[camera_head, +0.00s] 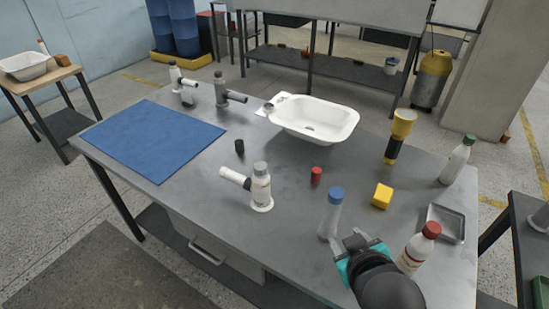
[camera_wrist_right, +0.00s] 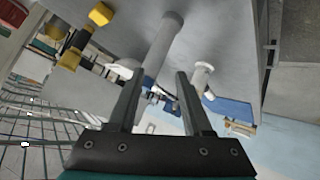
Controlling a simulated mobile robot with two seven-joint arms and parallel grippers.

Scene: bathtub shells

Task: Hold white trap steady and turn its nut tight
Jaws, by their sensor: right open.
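A white trap (camera_head: 260,187) stands upright on a round base near the middle of the grey table in the head view. Its white side pipe points left, with a dark ring, perhaps the nut, where it meets the body. A similar pale trap (camera_head: 184,92) stands at the back left, beside a grey trap (camera_head: 222,92). My left gripper is not in view.
The blue-capped bottle (camera_head: 332,214) and red-capped bottle (camera_head: 416,250) flank my right gripper. A red cylinder (camera_head: 316,175), yellow block (camera_head: 382,196), flashlight (camera_head: 399,135) and grey tray (camera_head: 446,222) lie right. A white basin (camera_head: 318,118) and blue mat (camera_head: 154,139) lie behind.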

